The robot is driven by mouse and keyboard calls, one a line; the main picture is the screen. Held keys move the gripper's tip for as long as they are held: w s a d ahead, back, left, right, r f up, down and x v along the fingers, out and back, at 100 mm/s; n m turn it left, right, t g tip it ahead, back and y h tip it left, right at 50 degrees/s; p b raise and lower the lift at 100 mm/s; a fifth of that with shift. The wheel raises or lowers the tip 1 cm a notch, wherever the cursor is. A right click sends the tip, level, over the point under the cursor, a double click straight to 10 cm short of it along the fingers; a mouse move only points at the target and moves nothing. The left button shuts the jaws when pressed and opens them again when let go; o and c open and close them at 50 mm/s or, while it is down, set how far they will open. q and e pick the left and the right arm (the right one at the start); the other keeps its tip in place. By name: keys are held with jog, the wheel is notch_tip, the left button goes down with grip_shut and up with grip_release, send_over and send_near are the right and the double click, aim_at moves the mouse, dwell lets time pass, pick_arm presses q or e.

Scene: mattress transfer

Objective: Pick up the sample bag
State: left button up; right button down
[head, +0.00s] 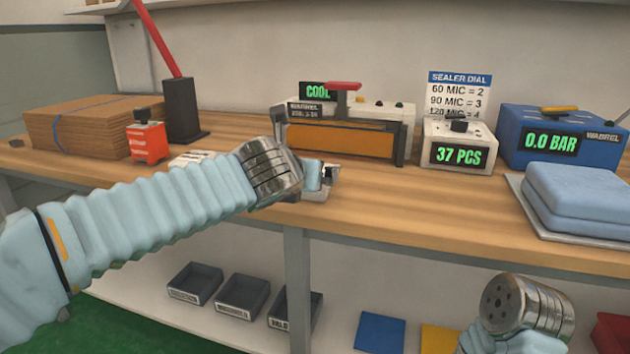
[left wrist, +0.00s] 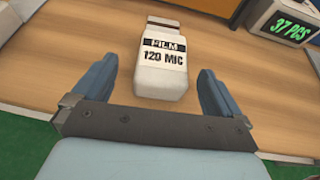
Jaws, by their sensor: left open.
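A white pouch-like item with a dark-capped label reading "FILM 120 MIC" (left wrist: 165,60) lies on the wooden bench in the left wrist view; I take it for the sample bag. My left gripper (left wrist: 172,66) is open, with one blue finger on each side of the item's near end. Nothing shows clamped between the fingers, and I cannot tell whether they touch it. In the head view the left wrist and hand hide most of that spot near the bench's front edge. My right arm's metal wrist shows at the lower right, but its gripper fingers do not.
A sealer (head: 345,138) reading "COOL" stands behind the left hand. A counter (head: 458,146) reads "37 PCS", beside a blue "0.0 BAR" unit (head: 520,120). Blue pads (head: 580,195) lie at right; cardboard (head: 80,128) and a red box (head: 148,143) at left. Bins (head: 242,297) sit below.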

pick_arm(q)
jog(key=x, duration=0.7)
jog(key=shift+d, duration=0.3)
jog(key=shift+c, duration=0.5)
jog(key=c, duration=1)
